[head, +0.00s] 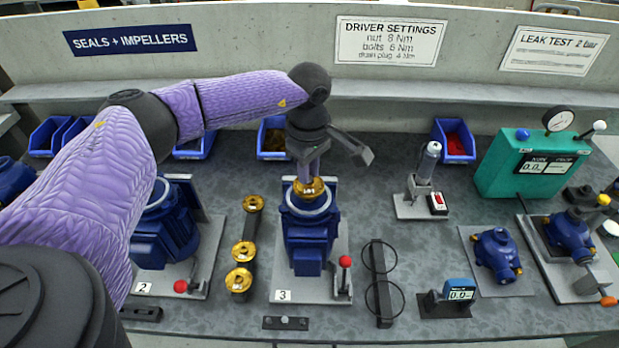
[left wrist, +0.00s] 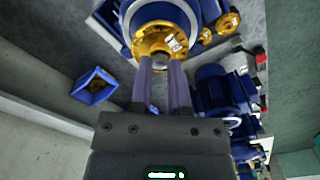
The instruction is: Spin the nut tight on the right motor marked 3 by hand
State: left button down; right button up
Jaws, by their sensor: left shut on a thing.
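The motor marked 3 (head: 309,228) is blue and stands upright on a grey plate with a "3" label, at the middle of the bench in the head view. A brass impeller (head: 309,189) sits on its top; it also shows in the left wrist view (left wrist: 160,40). My left gripper (head: 308,176) points down over the impeller's centre. In the left wrist view its two fingers (left wrist: 162,60) are shut on the small nut at the hub, which is mostly hidden between the fingertips. My right gripper is not in view.
Motor 2 (head: 165,235) stands to the left, with several brass impellers (head: 239,280) on a strip between. A red-knobbed lever (head: 345,262) rises beside motor 3. Two black rings on a stand (head: 384,285) are to its right. Blue bins (head: 272,150) line the back.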

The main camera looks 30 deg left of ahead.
pick_arm(q)
jog(key=m, duration=0.2)
jog(key=shift+m, duration=0.4)
jog(key=m+b, duration=0.1)
jog(key=m, duration=0.2)
jog(key=shift+f, duration=0.2)
jog(key=shift+m, duration=1.2)
jog(key=shift+r+m, duration=0.15)
jog(key=shift+m, duration=0.65)
jog(key=m, duration=0.2)
jog(key=m+b, duration=0.1)
jog(key=shift+f+m+b, duration=0.2)
jog(key=shift+m+b, duration=0.1)
jog(key=shift+m, duration=0.1)
jog(key=m, duration=0.3)
jog(key=shift+r, duration=0.15)
jog(key=c, duration=0.8)
grip_release()
jog(key=shift+r, duration=0.1)
